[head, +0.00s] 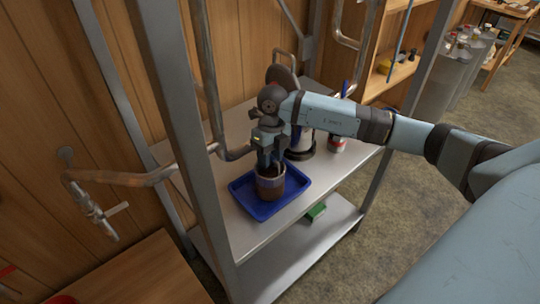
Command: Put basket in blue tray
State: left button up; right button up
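The basket (270,187), a small brown round container with a pale band near its rim, appears upright within the outline of the blue tray (246,204). I cannot tell if its base touches the tray floor. The tray lies on the upper metal shelf. My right gripper (271,164) points down at the basket's top, with its fingertips at or inside the rim. The fingertips are too small and partly hidden to show whether they grip it. My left gripper is not in view.
Behind my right gripper stands a dark-based appliance (301,151), with a red-and-white can (337,143) to its right. Metal posts (185,130) and a copper pipe (130,178) flank the shelf. A green box (316,211) lies on the lower shelf.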

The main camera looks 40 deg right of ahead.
aim_at(272, 163)
jog(key=shift+r, duration=0.1)
jog(key=shift+r, duration=0.2)
notch_tip(272, 163, up, 12)
jog(key=w+d+b, duration=0.1)
jog(key=shift+w+d+f+b, duration=0.2)
jog(key=shift+d+b, duration=0.05)
jog(key=shift+b, duration=0.05)
jog(key=shift+s, duration=0.1)
dwell(0.4)
